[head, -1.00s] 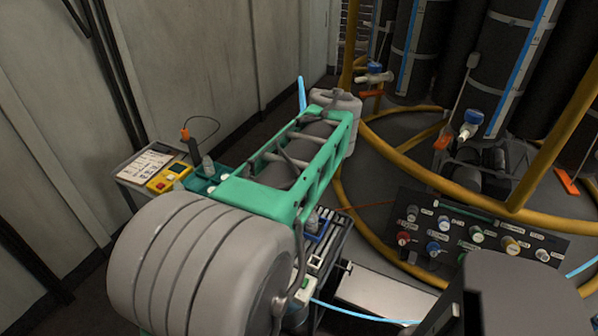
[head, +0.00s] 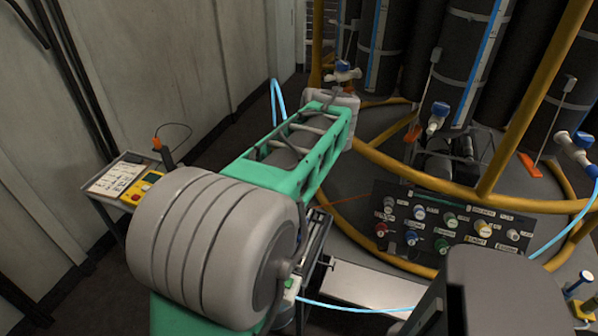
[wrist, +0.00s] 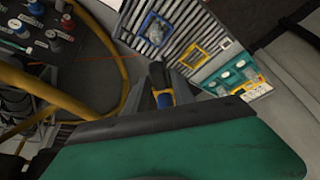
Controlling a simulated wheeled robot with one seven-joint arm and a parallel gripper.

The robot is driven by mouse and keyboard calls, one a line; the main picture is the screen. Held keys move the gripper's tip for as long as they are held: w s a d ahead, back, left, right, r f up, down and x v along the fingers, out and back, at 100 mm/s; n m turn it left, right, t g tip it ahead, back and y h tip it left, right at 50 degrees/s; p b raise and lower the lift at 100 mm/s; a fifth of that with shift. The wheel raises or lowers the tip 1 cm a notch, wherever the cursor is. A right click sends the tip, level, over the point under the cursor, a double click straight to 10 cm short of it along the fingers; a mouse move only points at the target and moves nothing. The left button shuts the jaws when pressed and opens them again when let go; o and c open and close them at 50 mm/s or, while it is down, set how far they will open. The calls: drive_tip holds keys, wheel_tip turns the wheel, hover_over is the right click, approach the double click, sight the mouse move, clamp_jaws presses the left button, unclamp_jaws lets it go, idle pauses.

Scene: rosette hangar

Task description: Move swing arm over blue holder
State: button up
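The blue holder (wrist: 155,34) is a blue frame on a slatted rack at the top of the wrist view, with a clear-grey item inside. In the head view my green and grey arm covers it. I cannot pick out the swing arm with certainty. My gripper (wrist: 162,88) shows only in part, as dark pieces beyond the green link, below the blue holder in the picture and apart from it. A small blue and yellow piece (wrist: 164,100) shows between these dark pieces; whether it is gripped is unclear. The head view hides my gripper.
A yellow holder (wrist: 195,54) and a teal holder (wrist: 239,78) share the rack. A labelled knob panel (head: 450,224) stands right of my arm, inside yellow rails (head: 420,172) and near black cylinders. A side table (head: 112,184) carries a yellow box (head: 142,186).

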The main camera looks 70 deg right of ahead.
drive_tip(key=shift+o, duration=1)
drive_tip(key=shift+s, duration=0.1)
drive_tip(key=p+v, duration=0.1)
drive_tip(key=v, duration=0.7)
